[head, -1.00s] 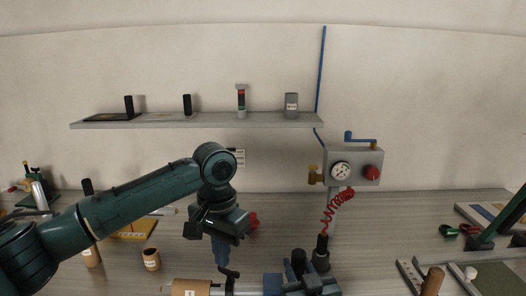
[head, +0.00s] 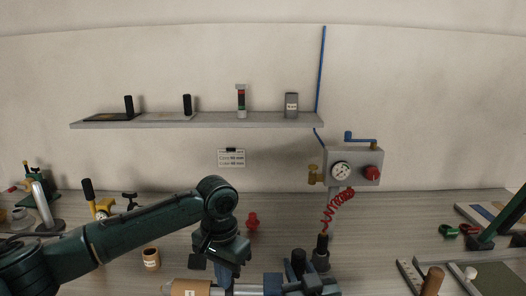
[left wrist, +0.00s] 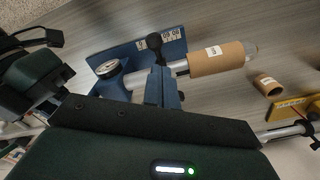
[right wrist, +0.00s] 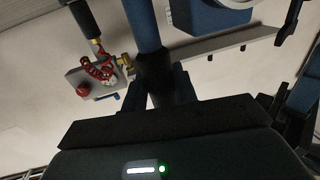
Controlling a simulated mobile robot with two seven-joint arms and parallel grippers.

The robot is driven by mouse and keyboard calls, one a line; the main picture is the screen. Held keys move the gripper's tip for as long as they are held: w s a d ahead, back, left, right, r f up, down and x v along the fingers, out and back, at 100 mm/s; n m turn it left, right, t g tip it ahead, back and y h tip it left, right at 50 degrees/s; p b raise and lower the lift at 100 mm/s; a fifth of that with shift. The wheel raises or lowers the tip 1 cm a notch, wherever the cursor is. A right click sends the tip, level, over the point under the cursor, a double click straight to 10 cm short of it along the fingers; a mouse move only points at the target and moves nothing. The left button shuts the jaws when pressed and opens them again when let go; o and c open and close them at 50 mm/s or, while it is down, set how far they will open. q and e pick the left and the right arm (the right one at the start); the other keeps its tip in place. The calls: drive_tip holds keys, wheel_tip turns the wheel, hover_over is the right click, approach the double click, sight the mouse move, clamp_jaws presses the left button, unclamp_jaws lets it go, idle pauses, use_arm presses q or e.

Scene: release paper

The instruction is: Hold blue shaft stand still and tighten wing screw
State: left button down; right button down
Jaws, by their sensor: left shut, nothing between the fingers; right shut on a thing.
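The blue shaft stand carries a metal shaft (left wrist: 180,66) with a brown cardboard roll (left wrist: 216,58); a blue plate with a printed scale (left wrist: 135,58) shows beside it. In the head view, the roll (head: 190,288) lies at the bottom edge. A black knobbed part (left wrist: 154,43), probably the wing screw, stands at the shaft, just beyond the fingertips of my left gripper (left wrist: 163,72). That gripper (head: 229,283) points down, shut and empty. My right gripper (right wrist: 157,82) is shut on a blue post of the stand (right wrist: 142,22), around its dark section. Exact screw contact is unclear.
A grey gauge box (head: 353,168) with a red coiled hose (head: 334,206) stands behind on the right. A small labelled brown roll (head: 151,258) and a red piece (head: 252,221) stand on the table. A shelf (head: 200,121) hangs on the wall.

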use_arm(q)
drive_tip(key=shift+w, duration=0.6)
idle(0.6)
drive_tip(key=shift+a, duration=0.15)
idle(0.3)
drive_tip(key=shift+w+a, duration=0.15)
drive_tip(key=shift+a, duration=0.2)
drive_tip(key=shift+w+a, duration=0.2)
drive_tip(key=shift+a, duration=0.1)
drive_tip(key=shift+w+a, duration=0.25)
drive_tip(key=shift+a, duration=0.1)
idle(0.4)
wheel_tip(320, 180, up, 6)
drive_tip(key=shift+s+a, duration=0.2)
drive_tip(key=shift+s, duration=0.05)
idle(0.4)
